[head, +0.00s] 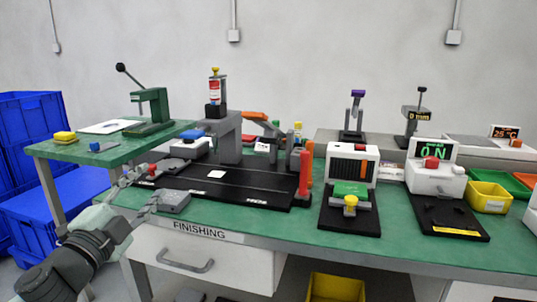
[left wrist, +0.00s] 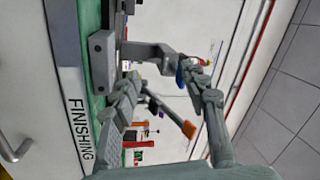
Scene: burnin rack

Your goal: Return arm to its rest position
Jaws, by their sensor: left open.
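My left gripper (head: 142,190) is open and empty at the left front of the green workbench (head: 270,242), by the edge with the FINISHING label (head: 199,230). Its fingers also show spread apart in the left wrist view (left wrist: 168,88), with nothing held between them. A small grey box (head: 174,201) lies on the bench close beside one finger in the head view; I cannot tell whether they touch. The same box shows in the left wrist view (left wrist: 102,60). My right arm and gripper are out of view.
A black mat (head: 240,190) with a grey stand (head: 229,140) lies behind the gripper. A raised green side table (head: 80,150) and blue crates (head: 30,125) are at left. Test units (head: 349,165) stand at right. The air in front of the drawer (head: 200,262) is clear.

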